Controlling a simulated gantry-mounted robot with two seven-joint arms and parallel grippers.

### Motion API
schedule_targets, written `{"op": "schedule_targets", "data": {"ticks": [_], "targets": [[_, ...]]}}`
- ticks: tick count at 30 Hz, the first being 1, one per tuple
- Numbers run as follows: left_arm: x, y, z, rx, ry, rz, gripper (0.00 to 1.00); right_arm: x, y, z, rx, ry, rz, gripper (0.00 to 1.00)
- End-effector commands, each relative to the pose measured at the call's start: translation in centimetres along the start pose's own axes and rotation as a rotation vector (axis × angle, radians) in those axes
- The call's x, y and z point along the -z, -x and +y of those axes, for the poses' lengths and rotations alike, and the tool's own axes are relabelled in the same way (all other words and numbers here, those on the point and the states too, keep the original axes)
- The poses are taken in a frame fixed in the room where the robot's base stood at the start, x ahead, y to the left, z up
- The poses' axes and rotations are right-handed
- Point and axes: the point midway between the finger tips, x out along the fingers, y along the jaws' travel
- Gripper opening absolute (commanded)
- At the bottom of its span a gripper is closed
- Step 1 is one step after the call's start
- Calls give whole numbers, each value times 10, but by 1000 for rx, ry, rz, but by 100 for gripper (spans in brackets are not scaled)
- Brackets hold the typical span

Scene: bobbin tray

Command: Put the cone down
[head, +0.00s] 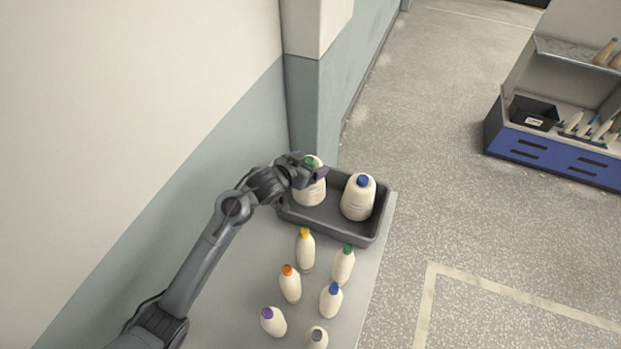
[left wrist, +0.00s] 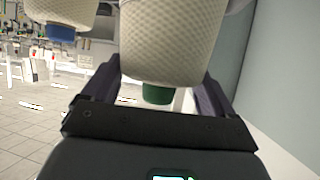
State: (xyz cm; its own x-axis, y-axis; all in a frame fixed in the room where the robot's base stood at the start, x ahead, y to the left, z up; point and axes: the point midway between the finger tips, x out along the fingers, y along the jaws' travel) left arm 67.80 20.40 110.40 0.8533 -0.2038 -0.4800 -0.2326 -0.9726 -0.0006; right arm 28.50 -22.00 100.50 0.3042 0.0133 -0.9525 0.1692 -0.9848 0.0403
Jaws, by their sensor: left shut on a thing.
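My left gripper (head: 308,172) is shut on a large cream cone with a green top (head: 311,192), at the cone's upper part. The cone is upright at the left part of the grey tray (head: 371,239); I cannot tell whether its base touches the tray floor. In the left wrist view the cone (left wrist: 172,45) fills the space between the fingers, with its green top toward the palm. A second large cone with a blue top (head: 358,199) stands in the tray to the right, and also shows in the left wrist view (left wrist: 60,12). My right gripper is not in view.
Several smaller cream bobbins with coloured tops, such as the yellow-topped one (head: 305,250), stand on the table (head: 235,290) in front of the tray. A wall pillar (head: 305,110) rises close behind the tray. A blue shelf unit (head: 550,150) stands far right across open floor.

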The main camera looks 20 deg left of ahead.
Motion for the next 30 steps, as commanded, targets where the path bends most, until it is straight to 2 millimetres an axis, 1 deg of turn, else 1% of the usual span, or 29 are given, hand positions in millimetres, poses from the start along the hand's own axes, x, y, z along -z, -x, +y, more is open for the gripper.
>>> {"op": "schedule_targets", "data": {"ticks": [7, 15, 28, 29, 30], "targets": [[-12, -7, 0, 0, -1, 2, 20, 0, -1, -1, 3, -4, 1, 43], [-38, -21, 0, 1, 0, 2, 20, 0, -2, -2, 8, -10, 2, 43], [-43, -24, 0, 0, 0, 2, 20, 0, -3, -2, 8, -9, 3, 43], [-44, -24, 0, 0, -1, 0, 90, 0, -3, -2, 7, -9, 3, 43], [-44, -24, 0, 0, -1, 0, 96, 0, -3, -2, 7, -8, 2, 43]]}}
